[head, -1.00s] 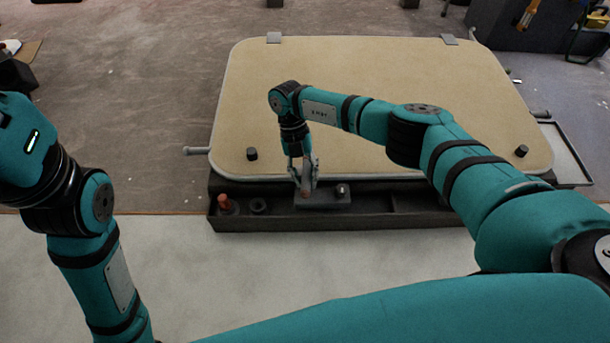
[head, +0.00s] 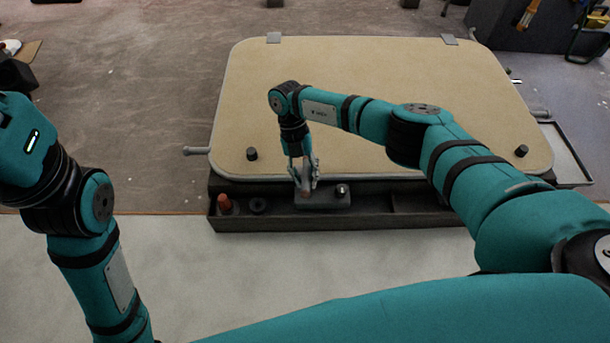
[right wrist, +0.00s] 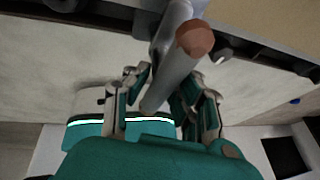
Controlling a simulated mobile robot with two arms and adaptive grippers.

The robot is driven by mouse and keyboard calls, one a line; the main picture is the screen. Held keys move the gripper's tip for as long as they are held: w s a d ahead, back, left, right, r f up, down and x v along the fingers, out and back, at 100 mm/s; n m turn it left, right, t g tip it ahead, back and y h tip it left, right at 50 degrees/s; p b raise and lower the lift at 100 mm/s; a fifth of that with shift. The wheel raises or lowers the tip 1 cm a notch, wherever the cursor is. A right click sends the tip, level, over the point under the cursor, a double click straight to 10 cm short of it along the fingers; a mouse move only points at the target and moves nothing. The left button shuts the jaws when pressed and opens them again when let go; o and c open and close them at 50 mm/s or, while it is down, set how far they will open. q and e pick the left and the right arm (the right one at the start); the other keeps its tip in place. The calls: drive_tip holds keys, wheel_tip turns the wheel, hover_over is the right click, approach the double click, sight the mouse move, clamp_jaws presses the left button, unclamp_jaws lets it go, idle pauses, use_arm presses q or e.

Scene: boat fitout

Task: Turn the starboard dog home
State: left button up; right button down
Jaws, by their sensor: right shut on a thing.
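A tan hatch panel (head: 380,105) with a pale rim lies behind a dark trough (head: 400,218). My right gripper (head: 304,182) reaches down to the trough's left half, above a dark plate (head: 325,201) with a shiny round knob (head: 342,190). In the right wrist view its fingers (right wrist: 163,103) are shut on a grey bar (right wrist: 172,62) with a reddish-brown end (right wrist: 195,38). I cannot tell how the bar joins the plate, since the fingers cover it. Grey handles (head: 196,151) stick out at the panel's left and right sides. My left gripper is out of view.
A reddish peg (head: 225,205) and a dark ring (head: 258,205) stand at the trough's left end. Two black knobs (head: 252,154) sit on the panel's near corners. A shallow tray (head: 568,155) lies at right. The pale floor in front is clear.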

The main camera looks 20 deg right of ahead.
drive_tip(key=shift+w+d, duration=0.1)
drive_tip(key=shift+d, duration=0.45)
drive_tip(key=c, duration=1.1)
unclamp_jaws()
drive_tip(key=shift+c, duration=0.2)
drive_tip(key=shift+a, duration=0.1)
drive_tip(key=shift+w+a+r, duration=0.1)
drive_tip(key=shift+a+r, duration=0.05)
drive_tip(key=shift+r, duration=0.05)
drive_tip(key=v, duration=1.1)
drive_tip(key=shift+w+r, duration=0.1)
drive_tip(key=shift+r, duration=0.15)
drive_tip(key=shift+o, duration=0.4)
